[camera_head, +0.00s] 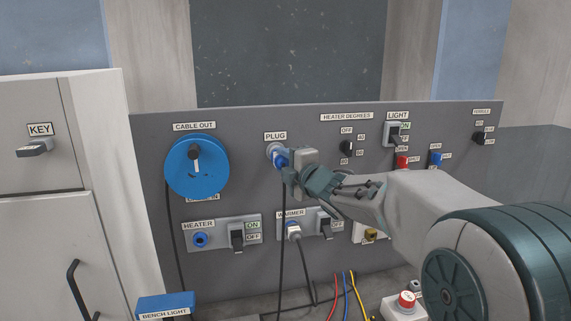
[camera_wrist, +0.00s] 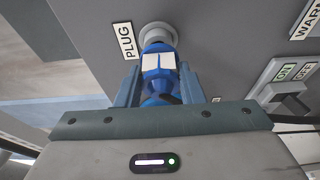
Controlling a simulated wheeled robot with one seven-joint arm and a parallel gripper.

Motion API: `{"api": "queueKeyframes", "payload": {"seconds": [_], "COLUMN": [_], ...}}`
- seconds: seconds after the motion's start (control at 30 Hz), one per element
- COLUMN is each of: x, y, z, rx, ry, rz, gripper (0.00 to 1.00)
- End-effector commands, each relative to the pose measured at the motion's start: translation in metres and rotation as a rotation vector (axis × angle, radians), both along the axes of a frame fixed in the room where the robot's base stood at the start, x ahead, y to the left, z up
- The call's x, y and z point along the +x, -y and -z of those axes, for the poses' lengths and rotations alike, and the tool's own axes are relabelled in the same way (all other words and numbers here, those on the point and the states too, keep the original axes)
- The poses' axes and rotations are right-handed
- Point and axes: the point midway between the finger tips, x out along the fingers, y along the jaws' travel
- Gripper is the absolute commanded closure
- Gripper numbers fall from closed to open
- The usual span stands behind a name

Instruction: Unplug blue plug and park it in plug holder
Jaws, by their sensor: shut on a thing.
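The blue plug (camera_wrist: 158,72) sits at the round grey socket (camera_wrist: 158,32) under the PLUG label in the wrist view. Its front end meets the socket; I cannot tell how deep it is seated. In the head view the plug (camera_head: 280,159) shows at the socket (camera_head: 274,149), with a dark cable hanging down from it. My gripper (camera_wrist: 160,88) is shut on the blue plug, one finger on each side of it. In the head view my gripper (camera_head: 289,170) partly hides the plug. I cannot identify a plug holder for certain.
The upright grey panel (camera_head: 345,250) carries a blue cable reel (camera_head: 197,172) at left, a blue heater socket (camera_head: 201,240), a white plug (camera_head: 293,231) below my gripper and switches to the right. A red button (camera_head: 407,299) and coloured wires are low in front.

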Motion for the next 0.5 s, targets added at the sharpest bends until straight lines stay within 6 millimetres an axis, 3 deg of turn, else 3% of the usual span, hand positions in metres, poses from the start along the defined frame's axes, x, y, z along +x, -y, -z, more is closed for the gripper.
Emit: {"api": "queueKeyframes", "payload": {"seconds": [0.5], "x": [0.013], "y": [-0.004], "z": [0.000], "rx": [0.000], "ry": [0.000], "rz": [0.000], "gripper": [0.93]}}
